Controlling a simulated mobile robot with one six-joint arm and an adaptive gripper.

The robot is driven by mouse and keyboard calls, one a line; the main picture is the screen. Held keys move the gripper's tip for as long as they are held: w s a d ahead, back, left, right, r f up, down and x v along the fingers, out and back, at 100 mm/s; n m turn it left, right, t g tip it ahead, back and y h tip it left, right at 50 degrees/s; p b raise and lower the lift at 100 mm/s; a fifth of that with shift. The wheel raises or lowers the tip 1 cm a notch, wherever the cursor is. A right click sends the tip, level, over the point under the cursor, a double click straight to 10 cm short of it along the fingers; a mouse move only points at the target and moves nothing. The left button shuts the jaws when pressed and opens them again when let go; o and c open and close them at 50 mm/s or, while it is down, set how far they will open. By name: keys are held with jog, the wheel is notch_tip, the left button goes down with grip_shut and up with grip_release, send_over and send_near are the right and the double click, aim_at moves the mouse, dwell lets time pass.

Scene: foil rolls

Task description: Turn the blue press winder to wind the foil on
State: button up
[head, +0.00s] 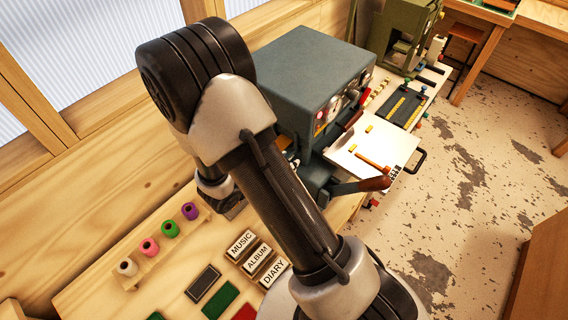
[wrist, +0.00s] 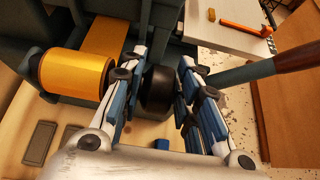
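The blue-grey press (head: 305,75) stands on the bench in the head view, partly behind my arm. In the wrist view, a black round knob (wrist: 158,90), apparently its winder, sits between my fingers. A gold foil roll (wrist: 75,75) is left of the knob, with a gold foil strip (wrist: 104,40) running up from it. My gripper (wrist: 162,85) has its fingers apart, one on each side of the knob. A narrow gap seems to show at the right finger; contact at the left is unclear.
The press's lever (wrist: 240,72) with a brown handle (head: 375,184) sticks out close to my right finger. A white table (head: 375,150) lies beyond it. Coloured rolls (head: 170,229) on a wooden rack and MUSIC, ALBUM and DIARY blocks (head: 257,258) are on the bench.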

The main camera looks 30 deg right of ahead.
jog(key=shift+o, duration=0.7)
jog(key=shift+a+r, duration=0.2)
jog(key=shift+a, duration=0.1)
jog(key=v, duration=1.1)
jog(key=shift+a, duration=0.2)
jog(key=shift+s+f, duration=0.1)
jog(key=shift+s, duration=0.05)
